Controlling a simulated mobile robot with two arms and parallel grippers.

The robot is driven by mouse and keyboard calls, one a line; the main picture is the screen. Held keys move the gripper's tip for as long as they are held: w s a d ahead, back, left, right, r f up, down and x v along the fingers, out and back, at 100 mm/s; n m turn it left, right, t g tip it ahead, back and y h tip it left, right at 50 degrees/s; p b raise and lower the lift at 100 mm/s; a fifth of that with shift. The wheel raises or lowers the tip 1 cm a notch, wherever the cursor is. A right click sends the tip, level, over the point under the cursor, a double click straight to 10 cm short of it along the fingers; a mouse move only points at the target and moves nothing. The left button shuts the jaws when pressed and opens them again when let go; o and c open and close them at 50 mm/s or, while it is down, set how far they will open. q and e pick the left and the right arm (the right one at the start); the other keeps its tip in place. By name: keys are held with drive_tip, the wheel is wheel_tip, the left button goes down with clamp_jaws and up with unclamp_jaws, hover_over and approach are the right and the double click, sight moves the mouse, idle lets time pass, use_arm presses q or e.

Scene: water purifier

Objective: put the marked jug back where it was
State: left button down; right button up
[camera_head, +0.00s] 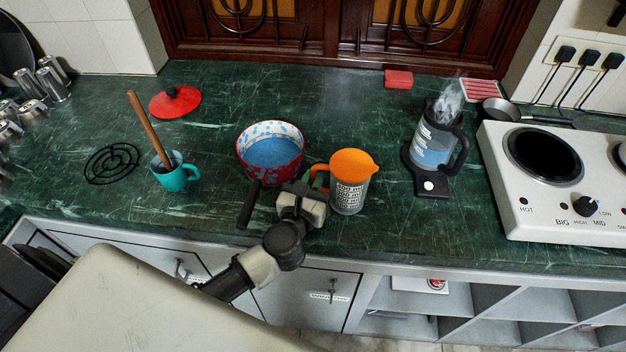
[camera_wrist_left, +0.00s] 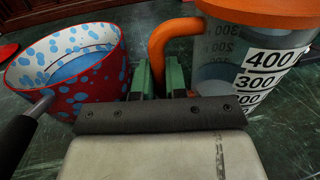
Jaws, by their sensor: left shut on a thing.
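The marked jug (camera_head: 349,196) is clear with black measuring marks, an orange lid and an orange handle. It stands upright at the counter's front middle; whether its base touches the counter is hard to tell. It fills the right of the left wrist view (camera_wrist_left: 262,65), with some liquid visible inside. My left gripper (camera_head: 312,188) is at the jug's left side, shut on its orange handle. Its green fingertips (camera_wrist_left: 158,78) sit on both sides of the handle in the wrist view. My right gripper is not in view.
A red patterned pot (camera_head: 270,153) with blue liquid stands close left of the jug, its dark handle pointing frontward. A teal mug (camera_head: 176,178) is further left. A steaming kettle (camera_head: 433,145) on its base and a white stove (camera_head: 545,190) are right. Counter between jug and kettle is clear.

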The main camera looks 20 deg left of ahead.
use_arm(q)
drive_tip(key=c, duration=1.2)
unclamp_jaws()
drive_tip(key=shift+f, duration=0.1)
drive_tip(key=shift+o, duration=0.2)
drive_tip(key=s, duration=0.3)
drive_tip(key=s+b, duration=0.1)
drive_tip(key=s, duration=0.3)
drive_tip(key=s+b, duration=0.1)
drive_tip(key=s, duration=0.3)
drive_tip(key=shift+s+d, duration=0.1)
drive_tip(key=shift+d, duration=0.3)
drive_tip(key=shift+s, duration=0.4)
